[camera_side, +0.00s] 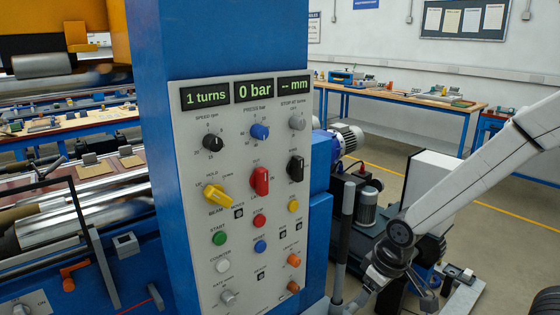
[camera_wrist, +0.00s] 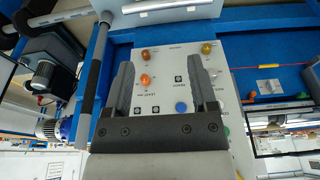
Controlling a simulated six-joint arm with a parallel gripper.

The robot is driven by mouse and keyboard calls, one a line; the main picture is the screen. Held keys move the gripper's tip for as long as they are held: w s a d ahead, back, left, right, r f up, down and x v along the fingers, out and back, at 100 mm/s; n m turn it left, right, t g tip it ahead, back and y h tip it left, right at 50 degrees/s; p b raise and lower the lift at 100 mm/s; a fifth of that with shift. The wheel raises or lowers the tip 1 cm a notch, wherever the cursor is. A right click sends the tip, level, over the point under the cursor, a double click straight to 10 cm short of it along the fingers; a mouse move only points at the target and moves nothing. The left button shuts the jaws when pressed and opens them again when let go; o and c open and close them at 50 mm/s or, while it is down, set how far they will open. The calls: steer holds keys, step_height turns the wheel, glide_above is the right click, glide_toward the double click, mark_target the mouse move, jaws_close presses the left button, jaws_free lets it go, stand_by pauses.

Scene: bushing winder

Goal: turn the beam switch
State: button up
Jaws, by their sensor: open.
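The beam switch (camera_side: 217,196) is a yellow lever knob at the left of the grey control panel (camera_side: 190,130) in the side view. Its handle slants from upper left to lower right, among labels that include HOLD and DOWN. Nothing touches it. My gripper (camera_wrist: 161,72) is open and empty in the wrist view, its two dark fingers apart in front of the panel's lower part. In the side view my arm comes in from the right, its wrist low and right of the panel, clear of the switch. I cannot make out the switch in the wrist view.
A red lever knob (camera_side: 260,181) stands right of the switch, with a black knob (camera_side: 295,168) further right. A green button (camera_side: 219,238) sits below it. Orange knobs (camera_side: 293,260) are low on the panel. The displays read 1 turns, 0 bar and -- mm.

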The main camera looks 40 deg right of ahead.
steer(key=shift+w, duration=0.15)
steer(key=n+t, duration=0.9)
steer(key=t, duration=0.6)
glide_toward(223, 200)
steer(key=w, duration=0.2)
steer(key=shift+w+a+f, duration=0.1)
steer(key=shift+w, duration=0.1)
steer(key=shift+w, duration=0.1)
steer(key=shift+w, duration=3.8)
